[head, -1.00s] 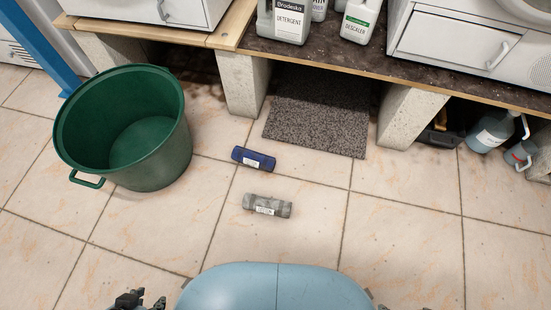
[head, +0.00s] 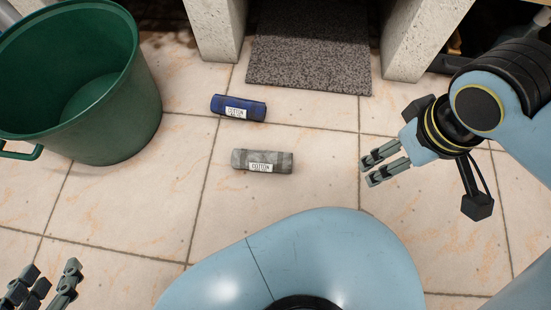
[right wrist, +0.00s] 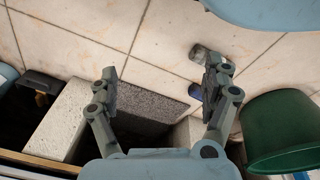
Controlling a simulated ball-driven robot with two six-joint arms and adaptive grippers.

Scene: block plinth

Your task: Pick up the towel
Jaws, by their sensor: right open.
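Two rolled towels lie on the tiled floor, both with white labels. The grey patterned towel (head: 263,161) is nearer, and the dark blue towel (head: 239,108) lies behind it, slightly left. My right gripper (head: 368,171) is open and empty, to the right of the grey towel and apart from it. In the right wrist view, the grey towel (right wrist: 203,53) shows behind the right-hand finger of my open gripper (right wrist: 160,75), partly hidden. The blue towel (right wrist: 195,92) is also partly hidden by that finger. My left gripper (head: 48,275) is at the bottom left, fingers apart, away from both towels.
A green tub (head: 117,95) stands to the left of the towels. A dark grey mat (head: 310,58) lies behind them, between two concrete blocks (head: 218,30) and (head: 424,38). The tiles right of the grey towel are bare.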

